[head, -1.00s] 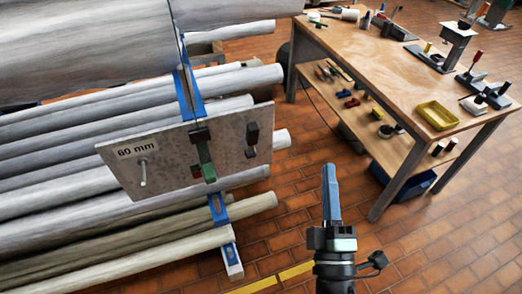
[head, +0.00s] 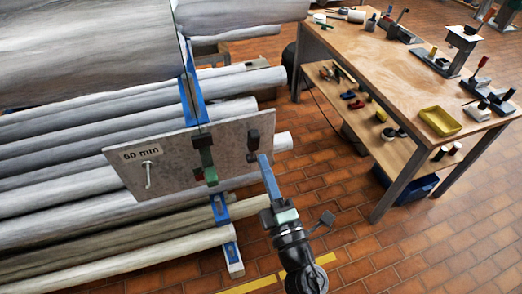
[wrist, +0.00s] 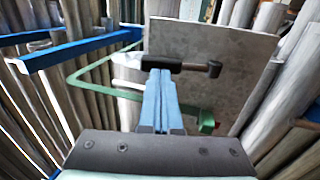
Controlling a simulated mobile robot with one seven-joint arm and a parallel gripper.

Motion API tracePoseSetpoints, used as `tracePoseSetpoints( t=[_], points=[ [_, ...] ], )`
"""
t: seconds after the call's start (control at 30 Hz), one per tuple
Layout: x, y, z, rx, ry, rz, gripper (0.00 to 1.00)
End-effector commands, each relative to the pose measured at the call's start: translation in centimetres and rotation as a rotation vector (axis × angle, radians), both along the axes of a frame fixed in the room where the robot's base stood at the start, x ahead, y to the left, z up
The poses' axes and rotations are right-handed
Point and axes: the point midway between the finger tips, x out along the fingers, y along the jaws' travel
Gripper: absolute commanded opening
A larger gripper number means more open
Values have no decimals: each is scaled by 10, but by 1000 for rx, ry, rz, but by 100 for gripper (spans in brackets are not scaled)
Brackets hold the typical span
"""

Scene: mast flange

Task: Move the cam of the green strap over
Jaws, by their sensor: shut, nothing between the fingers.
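A dark lever (head: 253,138) with a rounded end stands at the plate's right side. What looks like the same lever (wrist: 178,64) lies across just beyond my fingertips in the wrist view. My gripper (head: 263,157) has blue fingers, shut and empty, close below this lever. I cannot tell whether they touch it.
The grey plate (head: 172,178) has a white hook (head: 148,174) at left. Long grey poles lie stacked on a rack with blue parts (head: 219,209) behind it. A wooden workbench (head: 385,70) with tools and a yellow tray (head: 439,121) stands right. Open tiled floor lies between.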

Motion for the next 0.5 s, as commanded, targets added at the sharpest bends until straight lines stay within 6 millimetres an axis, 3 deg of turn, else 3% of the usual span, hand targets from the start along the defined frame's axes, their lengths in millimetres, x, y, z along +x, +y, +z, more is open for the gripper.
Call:
tracePoseSetpoints(
  t=[0.2, 0.5],
  points=[
    [21, 7, 7, 0, 0, 1, 0],
    [25, 8, 6, 1, 0, 1, 0]
  ],
)
